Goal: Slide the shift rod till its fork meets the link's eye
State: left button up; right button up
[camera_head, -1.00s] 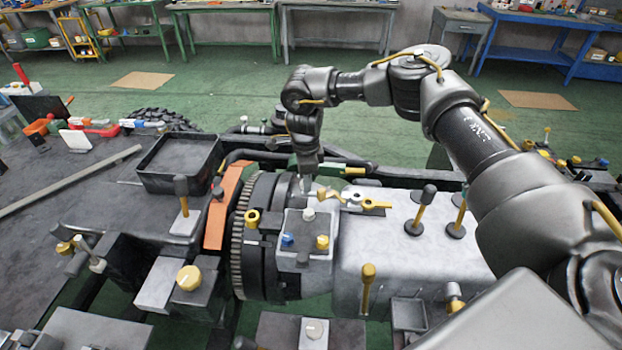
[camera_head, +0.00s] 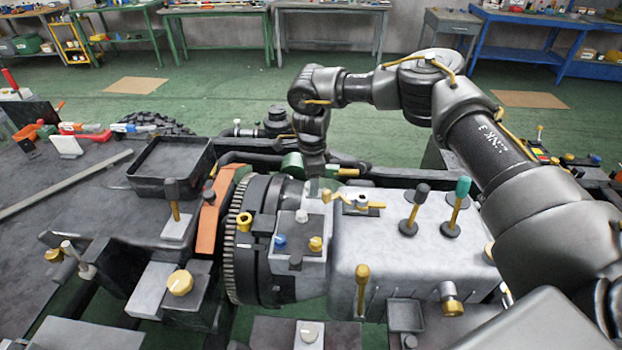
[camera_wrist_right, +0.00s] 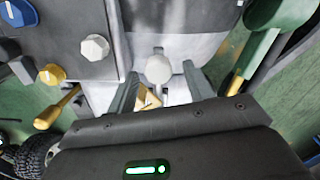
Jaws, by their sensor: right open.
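The grey gearbox housing (camera_head: 380,250) carries a small brass and silver assembly on its top far side. It has a brass piece (camera_head: 345,199), a pale silver knob (camera_head: 362,202) and a brass end (camera_head: 377,206). I cannot clearly tell the shift rod's fork from the link's eye. My right gripper (camera_head: 314,190) points down at the assembly's left end. In the right wrist view its two open fingers (camera_wrist_right: 160,88) stand either side of a pale round knob (camera_wrist_right: 158,68), with a brass part (camera_wrist_right: 149,97) partly hidden below. My left gripper is out of view.
A block with blue and brass knobs (camera_head: 300,240) stands left of the housing, beside the toothed ring (camera_head: 236,245). Two upright levers, one black-topped (camera_head: 421,193) and one teal-topped (camera_head: 462,188), rise on the right. A green-handled part (camera_wrist_right: 262,45) is close to the right finger.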

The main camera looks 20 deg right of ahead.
jog(key=shift+r, duration=0.1)
jog(key=shift+r+b, duration=0.3)
jog(key=shift+r, duration=0.1)
notch_tip(320, 180, up, 10)
jog(key=b, duration=0.2)
